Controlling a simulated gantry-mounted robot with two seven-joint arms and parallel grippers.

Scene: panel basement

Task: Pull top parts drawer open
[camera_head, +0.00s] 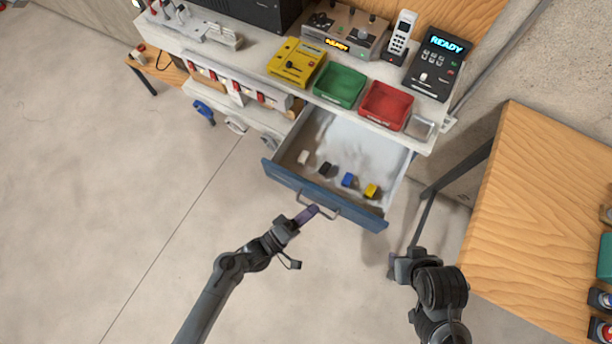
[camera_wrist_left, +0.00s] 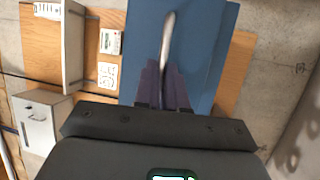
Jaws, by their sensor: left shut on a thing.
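The top parts drawer (camera_head: 325,197) has a blue front and a pale inside, and in the head view it stands well out from under the bench. Its curved metal handle (camera_head: 331,212) is on the blue front. My left gripper (camera_head: 313,210) is at the left part of the handle, its purple fingers shut on it. In the left wrist view the fingers (camera_wrist_left: 164,88) close around the handle (camera_wrist_left: 168,35) against the blue drawer front (camera_wrist_left: 205,45). My right gripper (camera_head: 391,264) is low, right of the drawer and apart from it; its fingers are too unclear to judge.
Small white, black, blue and yellow parts (camera_head: 348,180) lie in the drawer. Green (camera_head: 340,85) and red (camera_head: 386,105) bins stand on the bench above it. A wooden table (camera_head: 530,200) is at the right. The floor at the left is clear.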

